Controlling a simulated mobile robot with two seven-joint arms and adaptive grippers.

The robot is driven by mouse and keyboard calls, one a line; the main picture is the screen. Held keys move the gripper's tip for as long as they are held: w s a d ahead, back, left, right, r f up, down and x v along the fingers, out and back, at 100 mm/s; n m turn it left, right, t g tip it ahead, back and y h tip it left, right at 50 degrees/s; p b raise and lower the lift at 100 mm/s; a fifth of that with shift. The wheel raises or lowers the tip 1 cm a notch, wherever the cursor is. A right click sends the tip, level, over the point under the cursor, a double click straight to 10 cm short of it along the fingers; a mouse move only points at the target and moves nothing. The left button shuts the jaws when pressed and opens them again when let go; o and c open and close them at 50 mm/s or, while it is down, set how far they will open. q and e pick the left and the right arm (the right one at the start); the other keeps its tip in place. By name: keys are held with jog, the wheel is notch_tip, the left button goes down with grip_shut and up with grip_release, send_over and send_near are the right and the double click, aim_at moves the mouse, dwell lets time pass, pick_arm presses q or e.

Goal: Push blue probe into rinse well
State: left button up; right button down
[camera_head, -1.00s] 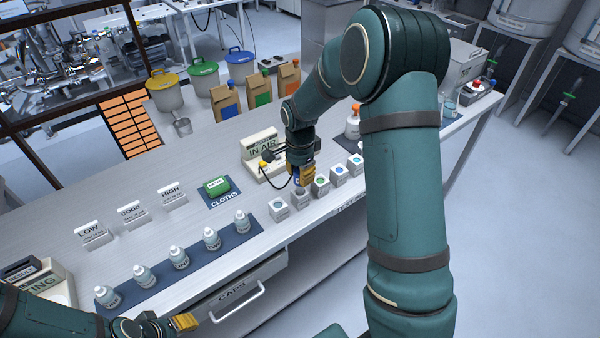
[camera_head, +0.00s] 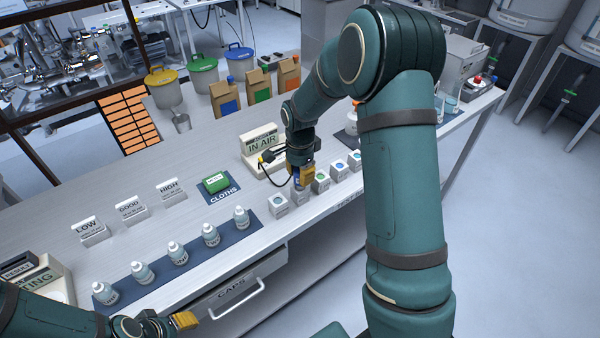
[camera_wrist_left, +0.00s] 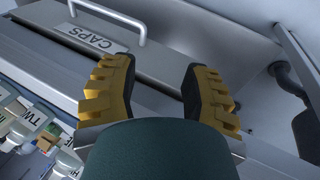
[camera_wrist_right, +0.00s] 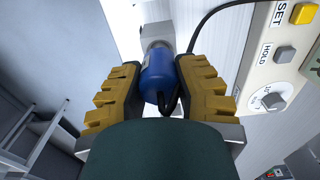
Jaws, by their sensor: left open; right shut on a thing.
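My right gripper (camera_head: 302,179) is over the front row of small white blocks, above one block (camera_head: 300,197). In the right wrist view the gripper (camera_wrist_right: 160,88) is closed around the blue probe (camera_wrist_right: 155,76), whose black cable curves away. The probe's far end meets a grey-white block (camera_wrist_right: 155,31); how deep it sits in it cannot be told. Which block is the rinse well is not readable. My left gripper (camera_head: 188,320) is open and empty in front of the bench, near the CAPS drawer (camera_wrist_left: 100,45).
The meter reading IN AIR (camera_head: 262,143) stands behind the right gripper, with the cable running to it. Neighbouring blocks (camera_head: 278,204) stand close on both sides. Several small bottles line a blue mat (camera_head: 195,262) to the left. A green block lies on the CLOTHS mat (camera_head: 222,196).

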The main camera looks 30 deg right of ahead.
jog(key=shift+f+b, duration=0.75)
jog(key=shift+f, duration=0.45)
jog(key=shift+c, duration=0.7)
grip_release()
jog(key=shift+r, duration=0.2)
jog(key=shift+r+p, duration=2.35)
jog(key=shift+r, duration=0.55)
notch_tip(320, 180, up, 12)
